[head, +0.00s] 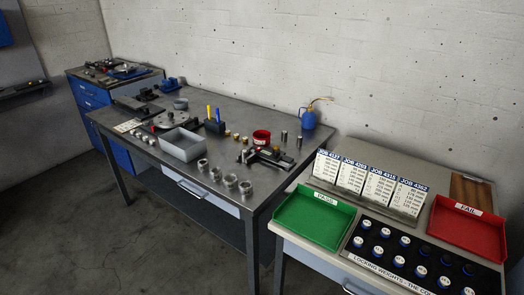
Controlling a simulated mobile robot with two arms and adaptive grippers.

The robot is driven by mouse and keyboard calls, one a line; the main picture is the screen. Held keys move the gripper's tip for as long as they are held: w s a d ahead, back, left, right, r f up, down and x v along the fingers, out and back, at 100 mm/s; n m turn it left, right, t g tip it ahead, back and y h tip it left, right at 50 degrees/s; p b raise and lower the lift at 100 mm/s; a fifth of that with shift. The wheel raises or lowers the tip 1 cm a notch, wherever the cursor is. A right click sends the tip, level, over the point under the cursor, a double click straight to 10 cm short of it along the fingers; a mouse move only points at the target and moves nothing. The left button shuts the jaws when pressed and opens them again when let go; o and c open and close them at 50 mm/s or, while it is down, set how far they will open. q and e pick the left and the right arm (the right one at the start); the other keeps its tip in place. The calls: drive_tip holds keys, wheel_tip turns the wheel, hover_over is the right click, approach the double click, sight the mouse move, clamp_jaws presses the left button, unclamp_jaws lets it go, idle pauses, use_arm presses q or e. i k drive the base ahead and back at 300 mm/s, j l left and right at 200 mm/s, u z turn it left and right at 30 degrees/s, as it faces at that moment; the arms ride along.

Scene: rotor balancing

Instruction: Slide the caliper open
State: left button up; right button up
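The caliper (270,157) lies on the grey workbench, right of its middle, close to the bench's right end. It is dark and grey, with what looks like a small display on its body. It is too small here to tell how far its jaws are apart. Neither of my grippers shows in the head view.
The workbench (225,107) holds a grey bin (182,146), several metal rings, a red dish (261,136) and a blue oil can (308,119). A side table at right holds a green pass tray (316,219), a red fail tray (467,228), job cards (366,185) and several weights.

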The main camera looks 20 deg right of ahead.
sight(275, 156)
drive_tip(key=i+l+z, duration=0.5)
drive_tip(key=i+l, duration=0.4)
drive_tip(key=i+j+z, duration=0.1)
drive_tip(key=j, duration=0.4)
drive_tip(key=i+j+z, duration=0.15)
drive_tip(key=j, duration=0.3)
drive_tip(key=j+z, duration=0.1)
drive_tip(key=j, duration=0.4)
